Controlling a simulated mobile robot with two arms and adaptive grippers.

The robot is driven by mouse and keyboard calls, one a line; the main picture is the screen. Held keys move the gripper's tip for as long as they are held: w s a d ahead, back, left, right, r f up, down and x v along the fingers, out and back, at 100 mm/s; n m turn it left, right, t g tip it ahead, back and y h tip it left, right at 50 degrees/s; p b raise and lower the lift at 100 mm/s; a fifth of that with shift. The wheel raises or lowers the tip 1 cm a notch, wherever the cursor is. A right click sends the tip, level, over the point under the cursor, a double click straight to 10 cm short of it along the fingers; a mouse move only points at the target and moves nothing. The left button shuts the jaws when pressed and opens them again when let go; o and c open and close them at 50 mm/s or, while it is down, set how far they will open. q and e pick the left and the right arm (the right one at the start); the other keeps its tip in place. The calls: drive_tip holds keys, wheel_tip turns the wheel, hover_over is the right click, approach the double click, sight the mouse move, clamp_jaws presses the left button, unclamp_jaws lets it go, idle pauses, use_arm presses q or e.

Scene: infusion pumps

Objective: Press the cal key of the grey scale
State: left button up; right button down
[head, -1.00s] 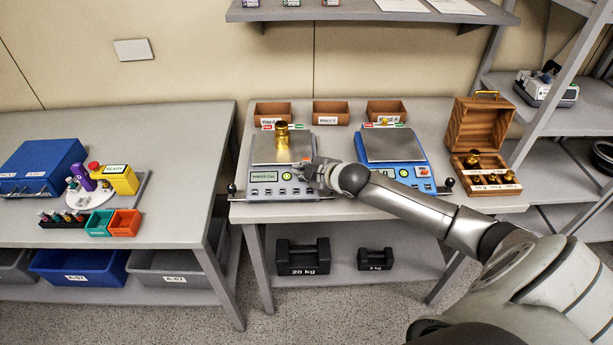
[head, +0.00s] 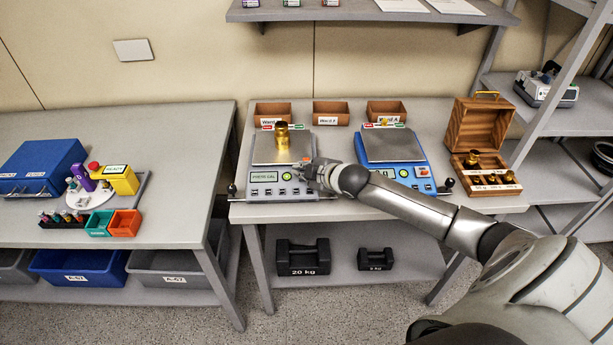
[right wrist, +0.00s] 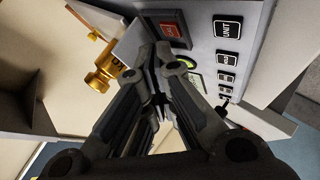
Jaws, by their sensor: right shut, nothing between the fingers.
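The grey scale (head: 262,178) stands on the middle table with a brass weight (head: 282,136) on its pan. Its lit display (head: 264,177) shows small text, which seems to end in "CAL". My right gripper (head: 303,169) is shut and empty over the right end of the scale's front panel. In the right wrist view, the shut fingertips (right wrist: 165,58) are close to a red key (right wrist: 174,30) and a green-ringed button (right wrist: 195,80). A "UNIT" key (right wrist: 228,29) and several dark keys lie to their right. I cannot read the red key's label or tell whether the fingertips touch the panel. My left gripper is out of view.
A blue scale (head: 393,160) stands just right, partly behind my right arm. Wooden trays (head: 331,113) line the table's back. An open wooden weight box (head: 482,135) is at the right. Black weights (head: 303,257) sit on the lower shelf.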

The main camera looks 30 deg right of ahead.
drive_tip(key=shift+w+f, duration=0.1)
drive_tip(key=shift+f, duration=0.2)
drive_tip(key=shift+d+f, duration=0.1)
drive_tip(key=shift+f, duration=0.25)
idle(0.8)
drive_tip(key=shift+r+p, duration=0.7)
drive_tip(key=shift+p, duration=0.1)
drive_tip(key=shift+s+r+p, duration=0.2)
drive_tip(key=shift+r+p, duration=0.45)
drive_tip(key=shift+p, duration=0.05)
drive_tip(key=r+p, duration=0.2)
drive_tip(key=s+a+r+p, duration=0.1)
drive_tip(key=p, duration=0.1)
drive_tip(key=shift+r, duration=0.3)
drive_tip(key=shift+d, duration=0.1)
